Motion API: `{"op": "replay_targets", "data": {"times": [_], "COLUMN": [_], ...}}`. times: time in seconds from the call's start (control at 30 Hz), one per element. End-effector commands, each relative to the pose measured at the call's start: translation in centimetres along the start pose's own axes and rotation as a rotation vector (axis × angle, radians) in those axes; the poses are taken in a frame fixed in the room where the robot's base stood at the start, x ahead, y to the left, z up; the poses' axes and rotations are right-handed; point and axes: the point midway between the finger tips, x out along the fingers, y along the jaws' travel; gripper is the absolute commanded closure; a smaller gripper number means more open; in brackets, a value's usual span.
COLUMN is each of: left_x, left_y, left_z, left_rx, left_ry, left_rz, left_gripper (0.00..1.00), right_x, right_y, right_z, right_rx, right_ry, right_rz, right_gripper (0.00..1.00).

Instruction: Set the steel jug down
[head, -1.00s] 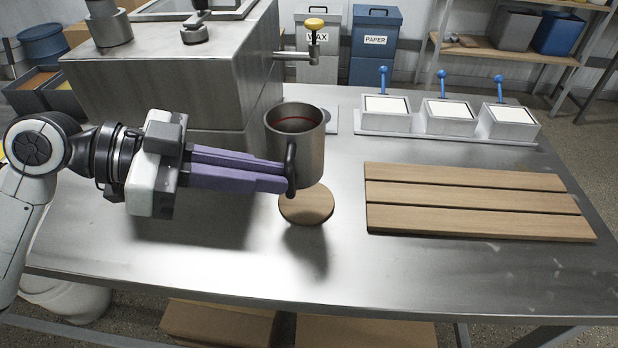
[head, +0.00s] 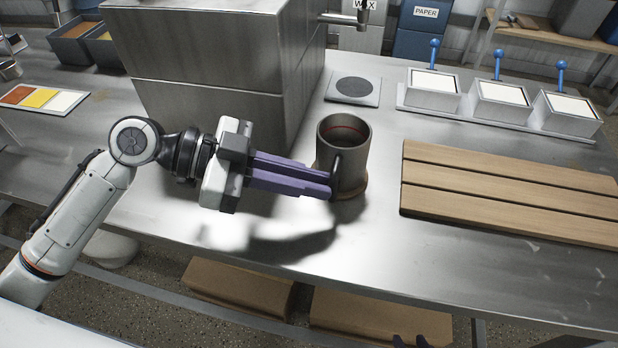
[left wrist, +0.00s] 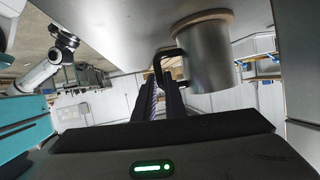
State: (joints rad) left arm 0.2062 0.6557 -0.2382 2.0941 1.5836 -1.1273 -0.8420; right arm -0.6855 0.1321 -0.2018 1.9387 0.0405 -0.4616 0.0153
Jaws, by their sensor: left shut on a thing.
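The steel jug (head: 343,150) stands upright over the round cork mat (head: 350,195), with only a rim of cork showing at its base. No clear gap shows between them. In the left wrist view the jug (left wrist: 208,58) appears upside down with the cork (left wrist: 205,17) against its base. My left gripper (head: 330,188) reaches in from the left and is shut on the jug's handle (head: 335,172). Dark tips, perhaps of my right gripper (head: 410,341), just show at the bottom edge of the head view; their opening is unclear.
A slatted wooden board (head: 510,195) lies right of the jug. Three white-topped boxes with blue levers (head: 497,100) stand behind it. A plate with a dark disc (head: 354,88) lies behind the jug. A large steel machine (head: 215,80) stands at back left. The table front is clear.

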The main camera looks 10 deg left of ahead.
Motion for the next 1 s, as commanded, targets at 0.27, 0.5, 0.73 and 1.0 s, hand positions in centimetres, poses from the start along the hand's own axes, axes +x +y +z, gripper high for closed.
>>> {"op": "replay_targets", "data": {"times": [0.27,0.5,0.73,1.0], "left_x": [0.0,0.0,-1.5,-7.1], "left_y": [0.0,0.0,-0.1,-0.1], "left_z": [0.0,-0.1,0.1,0.2], "left_rx": [0.0,0.0,0.0,0.0], "left_ry": [0.0,0.0,-0.002,-0.005], "left_rz": [0.0,0.0,-0.002,-0.003], "left_gripper": [0.71,0.71,0.71,0.71], "right_x": [0.1,0.0,0.2,0.7], "right_y": [0.3,0.3,0.2,-0.1], "right_z": [-0.3,-0.3,0.0,0.6], "right_rx": [0.0,0.0,0.0,-0.003], "right_ry": [0.005,0.005,0.004,-0.003], "right_rz": [0.005,0.005,0.004,-0.002], "right_gripper": [0.69,0.69,0.69,0.69]}}
